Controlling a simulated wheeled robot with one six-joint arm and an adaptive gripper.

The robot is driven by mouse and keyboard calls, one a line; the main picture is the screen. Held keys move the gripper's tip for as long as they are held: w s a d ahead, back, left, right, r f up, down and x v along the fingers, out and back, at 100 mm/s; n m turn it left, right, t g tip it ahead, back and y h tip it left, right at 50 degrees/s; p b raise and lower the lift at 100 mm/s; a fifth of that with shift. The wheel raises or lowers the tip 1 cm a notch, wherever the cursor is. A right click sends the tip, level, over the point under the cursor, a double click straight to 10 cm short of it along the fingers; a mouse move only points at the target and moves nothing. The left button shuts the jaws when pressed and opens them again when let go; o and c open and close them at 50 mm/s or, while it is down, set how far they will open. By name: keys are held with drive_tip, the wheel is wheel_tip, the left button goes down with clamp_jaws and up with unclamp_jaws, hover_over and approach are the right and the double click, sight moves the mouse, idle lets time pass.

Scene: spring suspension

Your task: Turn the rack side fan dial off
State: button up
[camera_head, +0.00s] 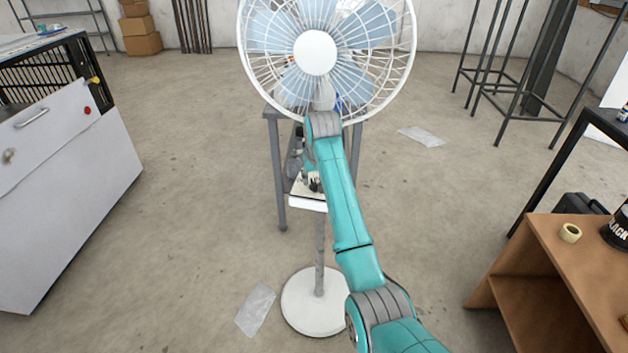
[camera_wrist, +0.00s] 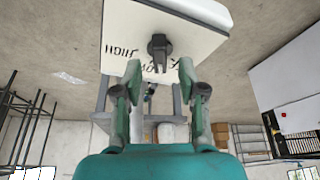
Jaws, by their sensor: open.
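The white standing fan (camera_head: 315,52) stands ahead of me, with a white control box (camera_head: 308,203) on its pole. In the wrist view the box face (camera_wrist: 125,35) appears upside down and carries a dark dial knob (camera_wrist: 159,47). Black lettering around the knob includes "HIGH"; the rest is partly hidden. My gripper (camera_wrist: 160,72) is open and empty, its two fingers spread to either side just below the dial in the picture. I see no clear contact with the knob. In the head view my gripper (camera_head: 312,182) is small and partly hidden by my arm, close to the box.
A grey metal table (camera_head: 278,170) stands behind the fan. A white cabinet (camera_head: 60,190) is at the left and a wooden shelf unit (camera_head: 560,270) at the right. The fan's round base (camera_head: 305,315) rests on concrete. The floor around it is mostly clear.

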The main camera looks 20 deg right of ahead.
drive_tip(key=shift+x, duration=1.05)
clamp_jaws()
drive_tip(key=shift+d+n, duration=0.1)
drive_tip(key=shift+n, duration=0.2)
drive_tip(key=n+y, duration=0.1)
drive_tip(key=n, duration=0.2)
drive_tip(key=shift+y, duration=0.3)
drive_tip(key=shift+n+y, duration=0.5)
drive_tip(key=shift+n, duration=1.1)
